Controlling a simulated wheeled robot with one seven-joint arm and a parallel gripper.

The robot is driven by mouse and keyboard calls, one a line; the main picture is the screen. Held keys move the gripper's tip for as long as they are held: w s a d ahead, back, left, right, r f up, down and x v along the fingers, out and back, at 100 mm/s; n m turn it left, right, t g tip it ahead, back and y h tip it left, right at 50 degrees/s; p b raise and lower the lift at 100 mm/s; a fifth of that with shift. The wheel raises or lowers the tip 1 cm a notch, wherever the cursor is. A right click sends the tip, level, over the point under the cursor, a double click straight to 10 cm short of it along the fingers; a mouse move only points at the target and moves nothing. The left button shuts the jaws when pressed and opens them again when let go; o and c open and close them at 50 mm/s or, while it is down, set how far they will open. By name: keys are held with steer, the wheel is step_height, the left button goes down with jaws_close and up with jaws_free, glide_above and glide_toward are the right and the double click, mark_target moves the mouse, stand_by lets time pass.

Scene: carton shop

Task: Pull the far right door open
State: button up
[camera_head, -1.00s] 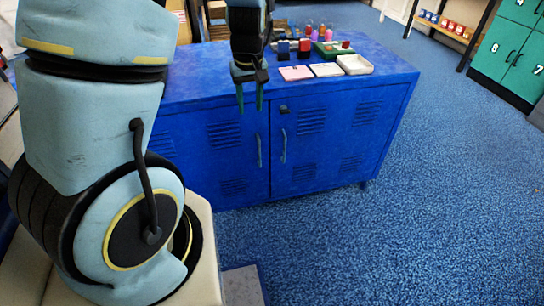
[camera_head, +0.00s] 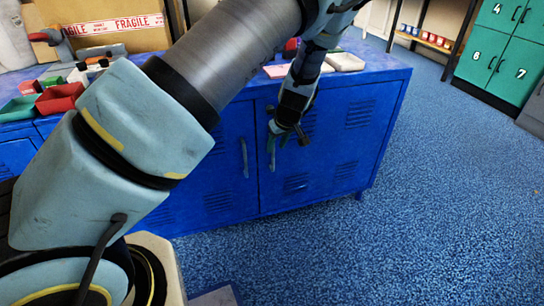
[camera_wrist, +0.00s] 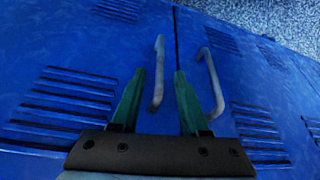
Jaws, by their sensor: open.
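The blue cabinet (camera_head: 330,190) has two doors side by side in the head view. The far right door (camera_head: 325,150) is closed, with a grey bar handle (camera_head: 271,153) near its left edge. The left door (camera_head: 215,165) is closed too, with its own handle (camera_head: 244,158). My gripper (camera_head: 279,140) is open in front of the right door, by its handle. In the wrist view my gripper (camera_wrist: 160,71) shows one handle (camera_wrist: 158,75) between its green fingers and another (camera_wrist: 214,75) right of the right finger. Contact cannot be told.
A pink tile (camera_head: 278,71) and a white tray (camera_head: 345,62) lie on the cabinet top. Red (camera_head: 60,98) and green (camera_head: 18,108) bins stand at left. Blue carpet (camera_head: 430,200) is free in front and to the right. Green lockers (camera_head: 500,50) stand at far right.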

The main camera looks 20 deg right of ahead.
glide_above(273, 169)
steer(key=f, duration=0.5)
steer(key=shift+w+d+f+b, duration=0.15)
steer(key=shift+w+f+b, duration=0.1)
steer(key=shift+f+b, duration=0.05)
jaws_close()
stand_by(1.1)
